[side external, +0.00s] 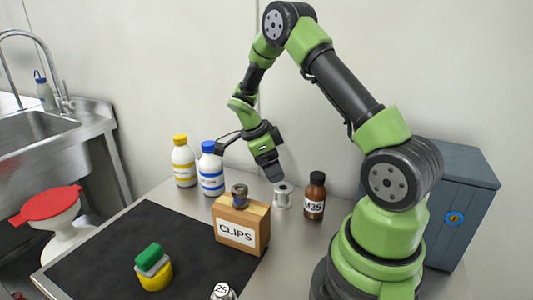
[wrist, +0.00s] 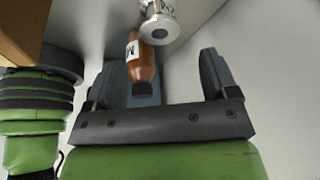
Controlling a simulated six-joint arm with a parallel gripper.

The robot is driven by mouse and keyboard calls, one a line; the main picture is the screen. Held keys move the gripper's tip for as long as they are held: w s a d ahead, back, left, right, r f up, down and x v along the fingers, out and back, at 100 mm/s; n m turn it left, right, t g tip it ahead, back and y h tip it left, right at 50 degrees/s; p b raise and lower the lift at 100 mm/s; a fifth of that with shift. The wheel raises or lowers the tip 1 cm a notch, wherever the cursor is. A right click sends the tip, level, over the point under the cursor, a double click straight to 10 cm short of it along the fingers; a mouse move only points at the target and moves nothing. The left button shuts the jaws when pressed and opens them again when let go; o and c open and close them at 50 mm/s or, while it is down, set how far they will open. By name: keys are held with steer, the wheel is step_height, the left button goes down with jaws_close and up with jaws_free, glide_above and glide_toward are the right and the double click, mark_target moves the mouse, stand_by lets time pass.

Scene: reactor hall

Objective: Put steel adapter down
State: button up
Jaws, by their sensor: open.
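The steel adapter (side external: 282,195) is a silver flanged spool standing upright on the steel bench, between the cardboard box and the brown bottle. In the wrist view the adapter (wrist: 160,28) shows near the top edge, beyond the fingertips. My gripper (side external: 268,174) is just above and to the left of the adapter in the side view, pointing down. In the wrist view its two dark fingers (wrist: 163,70) are spread wide, with nothing held between them. The adapter appears clear of the fingers.
A CLIPS box (side external: 241,224) with a dark spool (side external: 239,195) on top stands left of the adapter. A brown M35 bottle (side external: 315,197) stands close on its right. White bottles (side external: 211,170) stand behind left.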

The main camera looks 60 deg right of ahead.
steer(key=a+r+n+t, duration=0.3)
steer(key=a+r+n, duration=0.35)
steer(key=r, duration=0.55)
steer(key=s+a+r+n+t+y, duration=0.2)
steer(key=s+a+r+n+t, duration=0.2)
steer(key=a+n, duration=0.3)
steer(key=s+a+r+n+t+y, duration=0.2)
steer(key=s+a+r+n+t, duration=0.2)
steer(key=s+a+n, duration=0.3)
steer(key=r+n, duration=0.1)
steer(key=n, duration=0.3)
steer(key=shift+s+a+n+y, duration=0.15)
steer(key=shift+a+n+y, duration=0.15)
steer(key=shift+n, duration=0.05)
